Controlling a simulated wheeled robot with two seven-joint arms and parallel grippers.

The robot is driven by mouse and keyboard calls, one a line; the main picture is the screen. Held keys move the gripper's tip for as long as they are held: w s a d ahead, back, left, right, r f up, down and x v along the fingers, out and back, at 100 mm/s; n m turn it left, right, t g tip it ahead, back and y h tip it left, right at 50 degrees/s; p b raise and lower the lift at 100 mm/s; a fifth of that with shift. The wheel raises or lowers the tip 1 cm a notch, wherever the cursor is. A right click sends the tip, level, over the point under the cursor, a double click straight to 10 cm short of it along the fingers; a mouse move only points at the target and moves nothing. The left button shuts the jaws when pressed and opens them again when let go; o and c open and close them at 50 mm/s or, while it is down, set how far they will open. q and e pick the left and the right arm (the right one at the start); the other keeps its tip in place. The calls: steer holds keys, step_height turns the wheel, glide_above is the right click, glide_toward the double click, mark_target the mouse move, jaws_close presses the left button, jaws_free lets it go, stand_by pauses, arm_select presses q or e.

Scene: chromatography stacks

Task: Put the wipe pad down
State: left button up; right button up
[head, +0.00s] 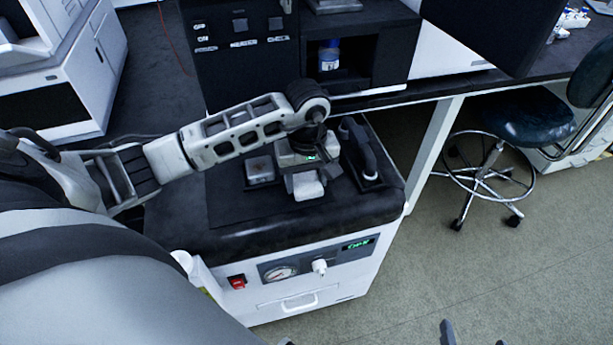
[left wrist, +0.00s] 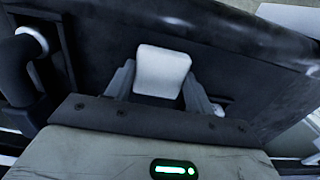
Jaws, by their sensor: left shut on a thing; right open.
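The wipe pad (head: 308,187) is a small white block between the fingers of my left gripper (head: 307,186). It also shows in the left wrist view (left wrist: 162,72), with the grey fingers closed on either side of it. My left gripper points down over the dark top of the white cabinet. I cannot tell whether the pad touches that top. My right gripper (head: 473,338) only just shows at the bottom edge of the head view, its fingertips apart with nothing visible between them.
The cabinet (head: 330,277) has a gauge, a red switch and a green display on its front. A small clear-topped box (head: 260,170) sits left of my left gripper. A black handled tool (head: 360,152) stands close on its right. A dark instrument (head: 240,60) rises behind. The front of the top is clear.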

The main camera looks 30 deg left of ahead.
arm_select(q)
steer(key=shift+f+b, duration=0.2)
steer(key=shift+b, duration=0.1)
steer(key=o, duration=0.9)
steer(key=shift+r, duration=0.15)
